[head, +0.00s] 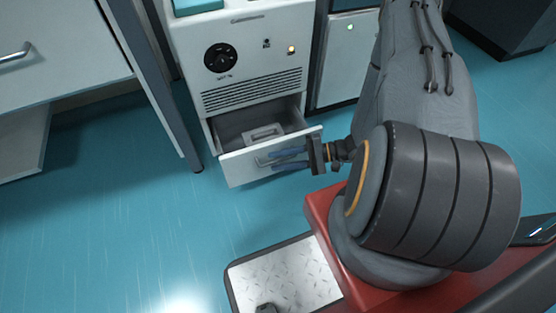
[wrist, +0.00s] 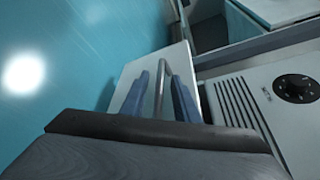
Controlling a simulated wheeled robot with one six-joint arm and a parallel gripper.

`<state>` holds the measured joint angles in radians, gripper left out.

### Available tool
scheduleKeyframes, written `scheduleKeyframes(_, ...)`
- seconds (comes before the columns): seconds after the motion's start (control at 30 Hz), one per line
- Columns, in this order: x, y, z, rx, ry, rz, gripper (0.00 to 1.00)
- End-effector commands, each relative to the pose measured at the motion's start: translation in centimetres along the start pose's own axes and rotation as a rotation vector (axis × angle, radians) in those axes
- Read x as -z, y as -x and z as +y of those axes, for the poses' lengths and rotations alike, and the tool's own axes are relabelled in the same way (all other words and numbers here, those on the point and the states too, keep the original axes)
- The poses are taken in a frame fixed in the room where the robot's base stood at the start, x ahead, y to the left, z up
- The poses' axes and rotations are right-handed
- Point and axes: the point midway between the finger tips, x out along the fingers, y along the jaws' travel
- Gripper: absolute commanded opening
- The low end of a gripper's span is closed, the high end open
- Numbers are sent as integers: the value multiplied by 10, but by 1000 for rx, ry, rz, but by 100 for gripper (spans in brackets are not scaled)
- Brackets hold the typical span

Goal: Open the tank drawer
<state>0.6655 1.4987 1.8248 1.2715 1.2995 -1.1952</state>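The tank drawer (head: 240,168) is at the bottom of a white cabinet unit and stands pulled out, its inside visible from above. A light grey tank (head: 263,132) with a raised grip lies inside it. The drawer's bar handle (head: 262,162) is on its front, partly hidden by my fingers. My gripper (head: 272,160) reaches in from the right, its blue fingers on either side of the handle. In the wrist view, the handle (wrist: 163,82) stands between the two spread fingers, with visible gaps beside it, in front of the drawer front (wrist: 128,85).
The white unit (head: 250,60) has a dial, a lit orange indicator and a vent above the drawer. A bench (head: 60,60) with a leg stands at left, and another white cabinet (head: 345,60) stands at right. Blue floor (head: 120,220) in front of the drawer is clear.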

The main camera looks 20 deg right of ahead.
Motion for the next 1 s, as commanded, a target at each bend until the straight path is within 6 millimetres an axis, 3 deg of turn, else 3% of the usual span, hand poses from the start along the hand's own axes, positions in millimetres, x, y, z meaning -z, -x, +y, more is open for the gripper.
scheduleKeyframes(0.3,-1,51,-1,1,1,3,28)
scheduleKeyframes(0.43,0,65,-1,1,0,1,28)
scheduleKeyframes(1.0,0,72,0,-1,0,-1,28)
